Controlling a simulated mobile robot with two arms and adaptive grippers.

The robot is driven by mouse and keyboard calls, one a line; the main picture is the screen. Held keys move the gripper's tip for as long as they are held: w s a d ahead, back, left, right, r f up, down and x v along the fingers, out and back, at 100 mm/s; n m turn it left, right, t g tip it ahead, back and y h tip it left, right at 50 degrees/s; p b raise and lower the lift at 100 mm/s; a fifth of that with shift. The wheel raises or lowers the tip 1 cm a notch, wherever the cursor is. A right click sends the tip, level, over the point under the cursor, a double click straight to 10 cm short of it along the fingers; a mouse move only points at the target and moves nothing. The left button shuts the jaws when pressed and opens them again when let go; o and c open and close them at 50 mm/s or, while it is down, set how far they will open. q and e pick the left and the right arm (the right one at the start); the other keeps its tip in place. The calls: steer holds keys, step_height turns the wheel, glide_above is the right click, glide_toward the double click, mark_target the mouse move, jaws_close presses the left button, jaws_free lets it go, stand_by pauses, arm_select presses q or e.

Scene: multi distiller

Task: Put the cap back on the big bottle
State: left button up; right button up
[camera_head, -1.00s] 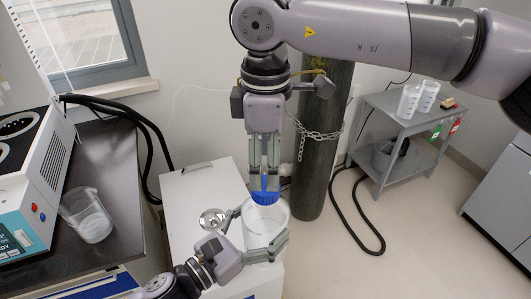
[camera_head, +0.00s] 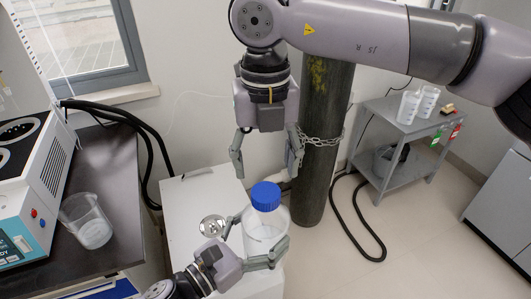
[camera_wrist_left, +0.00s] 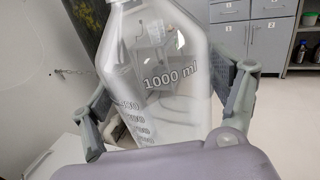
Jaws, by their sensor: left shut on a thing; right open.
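My left gripper (camera_head: 256,248) is shut around the bottle's body. The bottle also shows in the left wrist view (camera_wrist_left: 160,75), marked 1000 ml, between the fingers; its top is cut off there. My right gripper (camera_head: 266,168) is open and empty above the cap, its fingers wide apart and clear of it.
A white cabinet top (camera_head: 195,195) lies under the bottle, with a small round metal dish (camera_head: 212,226) on it. A glass beaker (camera_head: 88,222) stands on the dark bench at left. A gas cylinder (camera_head: 318,140) with a chain stands behind. A grey cart (camera_head: 400,125) is at right.

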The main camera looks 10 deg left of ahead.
mark_target(266, 191)
steer(key=n, duration=0.5)
steer(key=shift+r+n, duration=0.2)
steer(key=shift+n, duration=0.2)
steer(key=n, duration=0.5)
steer(key=shift+r, duration=0.15)
steer(key=n, duration=0.5)
steer(key=shift+r+n, duration=0.1)
steer(key=shift+n, duration=0.2)
steer(key=n, duration=0.4)
steer(key=shift+r, duration=0.15)
steer(key=shift+f, duration=4.05)
steer(key=shift+c, duration=0.6)
